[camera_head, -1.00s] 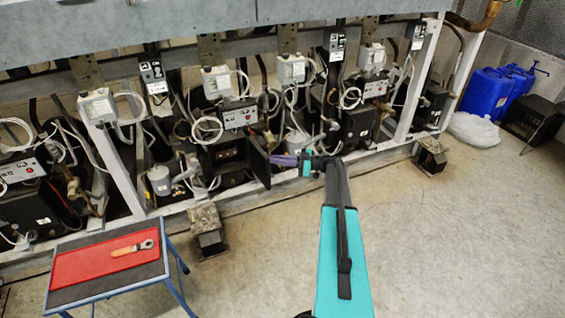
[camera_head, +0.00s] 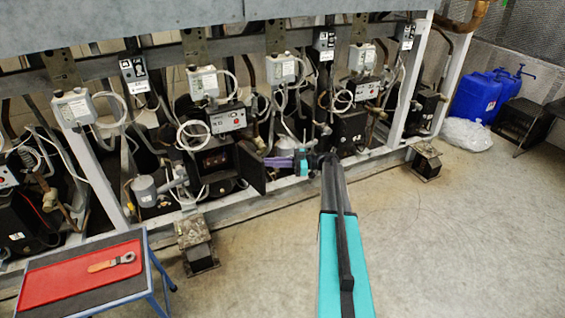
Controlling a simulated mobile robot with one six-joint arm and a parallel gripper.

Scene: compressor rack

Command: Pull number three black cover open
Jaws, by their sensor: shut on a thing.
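The black cover (camera_head: 251,166) stands swung open, hinged out from the front of a compressor unit near the middle of the rack. The dark opening with brownish parts (camera_head: 216,161) shows to its left. My gripper (camera_head: 272,161), with purple fingers, is at the cover's right edge and shut on it. My arm reaches up to it from the bottom of the picture. The fingertips are small here, and their exact contact is hard to make out. I cannot read a number on the cover.
The rack's lower rail (camera_head: 225,206) and foot blocks (camera_head: 197,243) lie below the cover. Blue canisters (camera_head: 478,95) stand at upper right.

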